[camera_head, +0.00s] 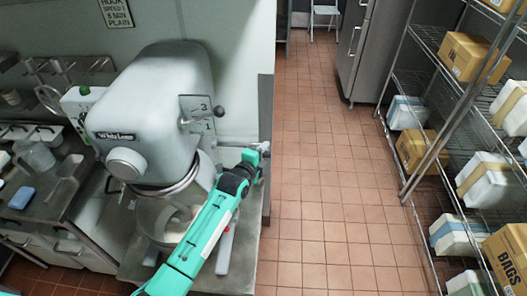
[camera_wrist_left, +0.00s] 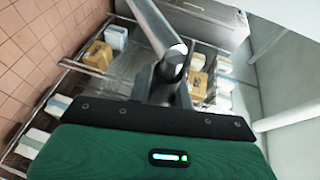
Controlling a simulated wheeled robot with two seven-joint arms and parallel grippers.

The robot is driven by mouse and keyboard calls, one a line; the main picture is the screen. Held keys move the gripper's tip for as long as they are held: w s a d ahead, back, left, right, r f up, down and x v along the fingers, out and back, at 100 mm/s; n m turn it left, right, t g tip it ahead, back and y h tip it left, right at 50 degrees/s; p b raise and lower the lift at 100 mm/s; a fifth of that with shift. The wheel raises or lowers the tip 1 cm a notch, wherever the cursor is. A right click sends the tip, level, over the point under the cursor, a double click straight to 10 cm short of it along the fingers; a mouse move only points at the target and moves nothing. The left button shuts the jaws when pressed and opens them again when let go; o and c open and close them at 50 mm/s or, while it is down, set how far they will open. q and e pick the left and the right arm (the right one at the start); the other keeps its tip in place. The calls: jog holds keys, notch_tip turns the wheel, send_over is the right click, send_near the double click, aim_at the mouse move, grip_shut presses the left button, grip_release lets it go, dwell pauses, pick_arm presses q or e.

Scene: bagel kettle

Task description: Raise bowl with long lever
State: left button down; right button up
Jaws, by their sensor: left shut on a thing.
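The large grey stand mixer (camera_head: 150,100) stands at the left in the head view. Its metal bowl (camera_head: 155,222) hangs below the wire guard ring, partly hidden behind my green left arm. The long lever (camera_head: 232,144) sticks out from the mixer's right side. My left gripper (camera_head: 256,156) is at its outer end, shut on it. In the left wrist view the grey metal lever (camera_wrist_left: 150,24) runs down to my dark fingers (camera_wrist_left: 172,85), which close around its end. My right gripper is in neither view.
A metal worktable (camera_head: 60,190) with jugs and utensils is left of the mixer. A wall edge (camera_head: 265,120) stands close behind the lever's end. Wire shelves (camera_head: 440,165) with boxes and tubs line the right. The tiled floor (camera_head: 325,180) between is clear.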

pick_arm(q)
jog(key=shift+f, duration=0.15)
jog(key=shift+s+f+b, duration=0.35)
jog(key=shift+f+b, duration=0.25)
jog(key=shift+b, duration=0.3)
jog(key=s+f+m+t+h+b, duration=0.3)
jog(key=f+b, duration=0.8)
jog(key=b, duration=1)
jog(key=shift+s+f+t+b, duration=0.15)
jog(key=shift+s+t+b, duration=0.25)
jog(key=shift+s+t, duration=0.75)
jog(key=shift+w, duration=0.15)
jog(key=c, duration=1.3)
grip_release()
